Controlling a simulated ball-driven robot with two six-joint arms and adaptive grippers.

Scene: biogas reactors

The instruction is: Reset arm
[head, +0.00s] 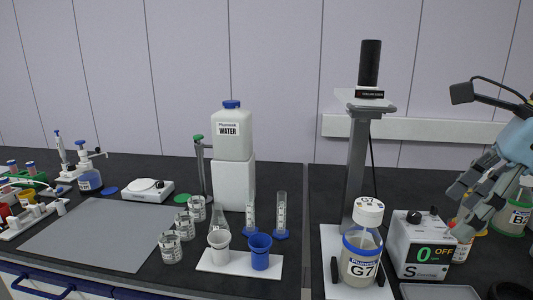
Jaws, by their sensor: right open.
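My right gripper (466,203) comes in from the right edge with its jaws open and nothing between them. Behind and beside the gripper stand a bottle with a yellow ring (461,248) and a bottle with a green ring (520,215), both partly hidden. My left gripper is not in view.
A G7 bottle (361,255) stands on the white stand base left of the box, below a tall grey column (357,170). The left bench holds a water container (232,140), beakers, cylinders, cups (260,255) and a scale (148,189). A grey mat (100,235) is bare.

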